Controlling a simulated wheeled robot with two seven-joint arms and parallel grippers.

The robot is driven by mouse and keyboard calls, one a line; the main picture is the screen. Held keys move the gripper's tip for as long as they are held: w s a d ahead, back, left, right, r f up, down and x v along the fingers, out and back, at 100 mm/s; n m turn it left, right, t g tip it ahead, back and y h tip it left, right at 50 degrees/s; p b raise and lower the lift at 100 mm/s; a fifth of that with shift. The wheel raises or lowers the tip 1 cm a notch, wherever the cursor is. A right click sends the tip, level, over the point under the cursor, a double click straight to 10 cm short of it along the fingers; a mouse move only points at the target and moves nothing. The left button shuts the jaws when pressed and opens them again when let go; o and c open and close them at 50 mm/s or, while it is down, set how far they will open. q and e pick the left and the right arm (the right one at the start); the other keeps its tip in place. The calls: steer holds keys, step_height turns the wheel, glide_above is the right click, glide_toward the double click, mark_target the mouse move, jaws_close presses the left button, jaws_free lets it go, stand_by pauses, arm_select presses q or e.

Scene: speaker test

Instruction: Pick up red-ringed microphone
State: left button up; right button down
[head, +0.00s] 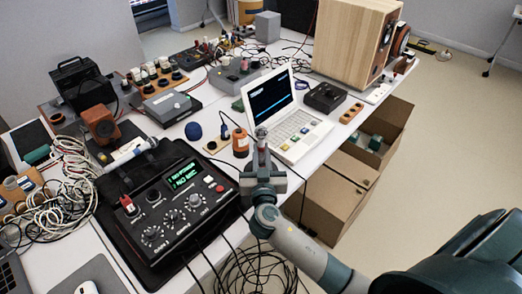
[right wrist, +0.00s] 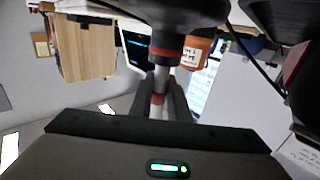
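The red-ringed microphone (right wrist: 161,78) shows in the right wrist view as a grey shaft with red rings and a wide dark part towards the top of the picture. My right gripper (right wrist: 160,103) has its dark fingers closed on either side of this shaft. In the head view my right gripper (head: 262,158) is at the table's front edge, in front of the laptop. Its own hand largely hides the microphone there. My left gripper is in neither view.
A black control box (head: 178,205) with knobs is left of the gripper. An open white laptop (head: 290,125) and an orange labelled container (head: 240,143) stand just behind. Cardboard boxes (head: 340,190) are right of the table. Loose cables (head: 255,270) hang below.

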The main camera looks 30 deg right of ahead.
mark_target(261, 128)
steer(key=shift+r, duration=0.15)
step_height(261, 128, up, 9)
steer(key=shift+f, duration=0.1)
steer(key=shift+r, duration=0.5)
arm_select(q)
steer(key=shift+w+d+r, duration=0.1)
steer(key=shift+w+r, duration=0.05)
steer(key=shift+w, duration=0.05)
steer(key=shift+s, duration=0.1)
